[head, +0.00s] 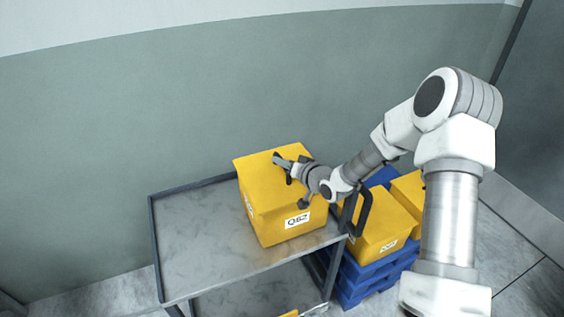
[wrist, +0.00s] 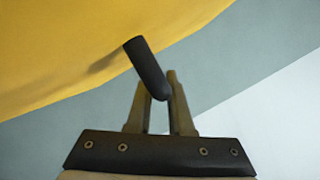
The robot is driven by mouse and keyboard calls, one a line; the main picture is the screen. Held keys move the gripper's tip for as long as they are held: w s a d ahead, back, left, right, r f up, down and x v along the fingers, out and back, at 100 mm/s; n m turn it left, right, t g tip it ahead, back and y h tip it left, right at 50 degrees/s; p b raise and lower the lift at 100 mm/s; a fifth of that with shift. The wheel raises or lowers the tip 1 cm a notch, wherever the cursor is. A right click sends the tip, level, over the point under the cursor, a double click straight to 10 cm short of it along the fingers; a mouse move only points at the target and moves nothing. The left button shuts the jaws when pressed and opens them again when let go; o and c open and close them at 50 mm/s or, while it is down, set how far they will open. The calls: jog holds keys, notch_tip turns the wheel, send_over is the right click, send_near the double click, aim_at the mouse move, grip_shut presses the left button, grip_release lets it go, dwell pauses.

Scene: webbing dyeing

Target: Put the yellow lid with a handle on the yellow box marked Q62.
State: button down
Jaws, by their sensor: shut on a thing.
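The yellow box (head: 278,222) stands on the right end of a metal cart, with a white label on its front that seems to read Q62. The yellow lid (head: 258,168) covers its top; I cannot tell whether it is fully seated or just above the rim. My gripper (head: 288,168) is over the lid, shut on its dark handle. In the wrist view, the dark handle (wrist: 147,68) rises from the yellow lid (wrist: 70,45) and its end sits between the fingertips of my gripper (wrist: 160,95). My gripper hides part of the lid in the head view.
The cart's metal top (head: 195,235) is bare to the left of the box. More yellow boxes (head: 375,232) stand on a blue pallet (head: 352,290) at the right, beside the cart's dark push handle (head: 363,210). A green-grey wall (head: 150,110) rises behind.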

jog(key=c, duration=0.7)
grip_release()
jog(key=shift+s+d, duration=0.1)
